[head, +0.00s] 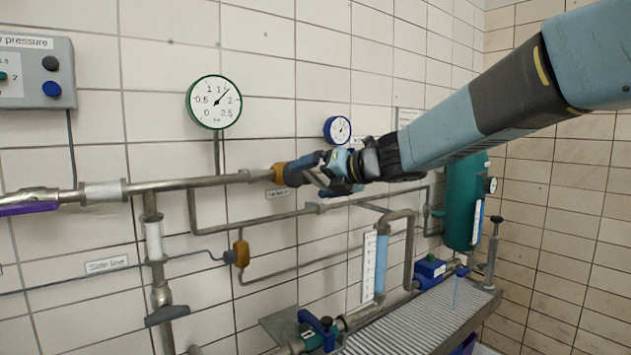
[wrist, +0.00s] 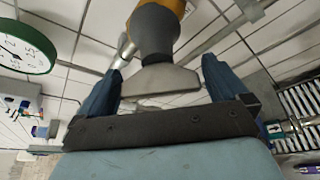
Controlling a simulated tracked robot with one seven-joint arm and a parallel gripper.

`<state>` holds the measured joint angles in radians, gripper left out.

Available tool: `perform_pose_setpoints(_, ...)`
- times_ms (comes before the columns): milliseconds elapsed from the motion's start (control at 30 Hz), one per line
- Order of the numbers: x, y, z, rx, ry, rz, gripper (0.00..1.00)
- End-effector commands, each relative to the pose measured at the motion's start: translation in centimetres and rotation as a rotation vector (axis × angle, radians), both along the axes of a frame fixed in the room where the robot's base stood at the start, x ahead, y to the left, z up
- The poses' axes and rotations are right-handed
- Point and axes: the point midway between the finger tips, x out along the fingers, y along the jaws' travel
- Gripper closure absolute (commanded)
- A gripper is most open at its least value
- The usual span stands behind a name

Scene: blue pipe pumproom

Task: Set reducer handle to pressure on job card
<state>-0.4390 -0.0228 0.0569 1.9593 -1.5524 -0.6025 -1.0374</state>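The reducer (head: 278,172) has an orange body on the horizontal wall pipe; its orange part also shows at the top of the wrist view (wrist: 172,5). Its grey flared handle (wrist: 160,78) sits between the two blue fingers of my gripper (wrist: 160,82). My gripper (head: 322,180) is at the reducer in the head view and hides the handle there. The fingers are spread about the handle's width, and contact is unclear. The green-rimmed gauge (head: 213,102) has its needle between 1.5 and 2. I cannot identify or read a job card.
A blue-rimmed gauge (head: 337,130) hangs just behind my gripper. A grey panel (head: 40,70) with buttons is at the left. A side-line valve handle (head: 166,315) is at lower left. A ribbed bench (head: 420,318) and green tank (head: 462,215) stand at the right.

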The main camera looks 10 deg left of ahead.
Motion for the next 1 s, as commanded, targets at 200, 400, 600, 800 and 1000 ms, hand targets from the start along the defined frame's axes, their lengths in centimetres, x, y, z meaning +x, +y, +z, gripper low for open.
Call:
perform_pose_setpoints(200, -0.1, -0.1, 0.0, -0.001, 0.001, 0.001, 0.0)
perform_pose_setpoints(400, -0.9, -1.8, 0.6, -0.001, -0.003, 0.001, 0.0)
perform_pose_setpoints(600, -2.5, -5.1, 1.7, 0.0, -0.003, -0.001, 0.0)
perform_pose_setpoints(800, -4.1, -8.5, 2.8, 0.0, -0.003, -0.001, 0.0)
perform_pose_setpoints(1000, -5.2, -10.9, 3.5, 0.0, -0.001, 0.0, 0.0)
